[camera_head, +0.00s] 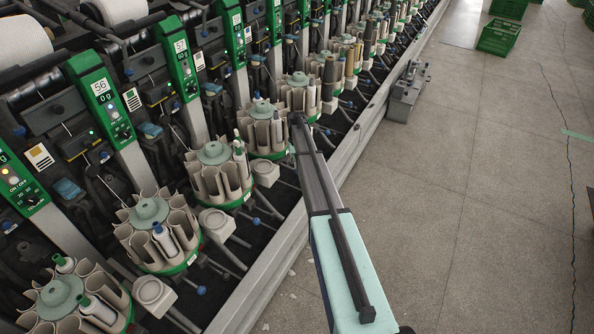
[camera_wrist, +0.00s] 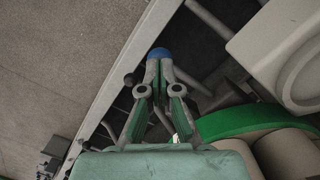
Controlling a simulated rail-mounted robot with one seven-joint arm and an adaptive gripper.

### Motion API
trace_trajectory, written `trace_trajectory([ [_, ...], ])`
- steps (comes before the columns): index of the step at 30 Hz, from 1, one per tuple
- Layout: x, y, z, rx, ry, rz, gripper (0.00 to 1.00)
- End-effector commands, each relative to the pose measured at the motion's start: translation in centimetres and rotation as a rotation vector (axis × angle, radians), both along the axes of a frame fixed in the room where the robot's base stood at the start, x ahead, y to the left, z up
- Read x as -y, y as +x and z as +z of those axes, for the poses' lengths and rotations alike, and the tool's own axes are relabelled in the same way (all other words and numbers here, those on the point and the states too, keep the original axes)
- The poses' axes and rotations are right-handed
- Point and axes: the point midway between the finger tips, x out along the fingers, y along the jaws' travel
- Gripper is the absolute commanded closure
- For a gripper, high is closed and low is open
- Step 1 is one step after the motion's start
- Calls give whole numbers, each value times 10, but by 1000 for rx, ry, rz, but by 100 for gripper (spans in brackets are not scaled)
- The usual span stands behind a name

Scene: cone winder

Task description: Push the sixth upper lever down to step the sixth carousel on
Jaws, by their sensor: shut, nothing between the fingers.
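In the wrist view my gripper (camera_wrist: 161,66) is shut and empty, its fingertips together. A lever's blue knob (camera_wrist: 158,51) shows right at the fingertips and is partly covered by them; I cannot tell whether they touch. A carousel's green rim (camera_wrist: 238,121) and its beige pockets (camera_wrist: 288,152) are to the right of the fingers. In the head view my arm reaches in beside a carousel (camera_head: 262,137) with beige pockets and a pale green top. The arm hides my fingers and the lever there. I cannot tell by count which carousel is the sixth.
A grey round-topped holder (camera_wrist: 288,70) is at upper right. The machine's long metal rail (camera_head: 246,296) borders the carousels. A grey metal part (camera_head: 408,92) stands beside the rail. The floor (camera_head: 480,190) at right is largely clear.

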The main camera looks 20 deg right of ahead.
Motion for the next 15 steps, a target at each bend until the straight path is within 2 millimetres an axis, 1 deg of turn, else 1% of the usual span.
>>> trace_trajectory([
  [9, 0, 0, -1, 0, 0, 0, 100],
  [11, 0, 0, -4, 0, 0, 0, 100],
  [15, 0, 0, -15, -1, 0, 0, 100],
])
